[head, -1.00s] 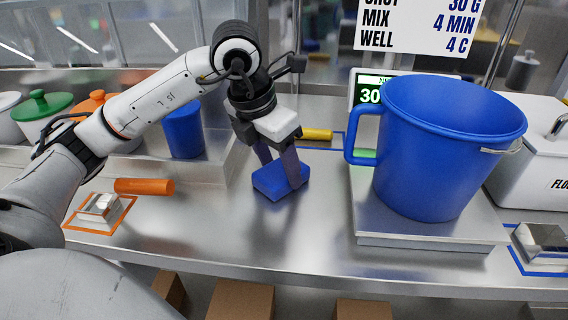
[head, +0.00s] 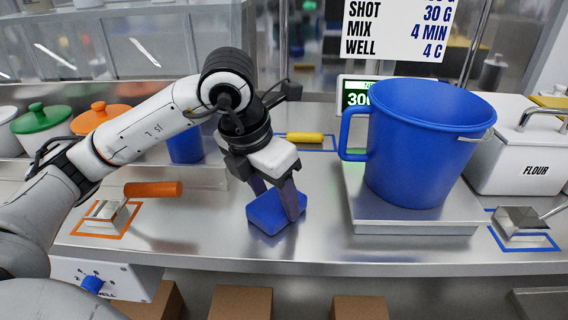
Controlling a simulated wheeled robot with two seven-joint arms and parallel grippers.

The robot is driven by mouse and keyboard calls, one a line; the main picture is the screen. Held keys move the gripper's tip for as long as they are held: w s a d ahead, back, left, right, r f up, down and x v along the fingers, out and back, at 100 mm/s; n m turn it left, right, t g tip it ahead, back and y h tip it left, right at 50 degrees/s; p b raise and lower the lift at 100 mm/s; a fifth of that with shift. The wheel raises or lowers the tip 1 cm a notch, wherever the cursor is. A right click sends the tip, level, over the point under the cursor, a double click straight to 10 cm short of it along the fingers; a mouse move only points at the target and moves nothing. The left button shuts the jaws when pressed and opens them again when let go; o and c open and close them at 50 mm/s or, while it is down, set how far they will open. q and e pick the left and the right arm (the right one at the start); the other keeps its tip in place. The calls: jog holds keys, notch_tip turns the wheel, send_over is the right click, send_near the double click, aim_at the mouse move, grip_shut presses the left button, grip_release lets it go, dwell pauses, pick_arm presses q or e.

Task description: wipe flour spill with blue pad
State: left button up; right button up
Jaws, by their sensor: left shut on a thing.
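A blue pad (head: 268,213) is at the steel counter's (head: 330,246) middle, left of the scale. My left gripper (head: 280,198) is shut on the blue pad from above, with a finger on either side. The pad is close to the counter surface; I cannot tell whether it touches. No flour spill can be made out on the counter; any flour under the pad is hidden. My right gripper does not show.
A large blue pitcher (head: 415,150) stands on a scale (head: 410,217) to the right. A flour bin (head: 520,165) and metal scoop (head: 520,222) are further right. An orange cylinder (head: 153,189) and small metal scoop (head: 105,213) lie left. A yellow cylinder (head: 305,138) lies behind.

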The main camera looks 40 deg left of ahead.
pick_arm(q)
jog(key=shift+s+d+r, duration=0.2)
jog(key=shift+s, duration=0.15)
notch_tip(320, 180, up, 3)
jog(key=shift+w+r+p, duration=0.1)
jog(key=shift+p, duration=1)
jog(key=shift+a+r+p, duration=0.1)
jog(key=shift+r+p, duration=0.5)
jog(key=shift+r, duration=0.15)
jog(key=shift+r+p, duration=1.05)
jog(key=shift+r, duration=0.45)
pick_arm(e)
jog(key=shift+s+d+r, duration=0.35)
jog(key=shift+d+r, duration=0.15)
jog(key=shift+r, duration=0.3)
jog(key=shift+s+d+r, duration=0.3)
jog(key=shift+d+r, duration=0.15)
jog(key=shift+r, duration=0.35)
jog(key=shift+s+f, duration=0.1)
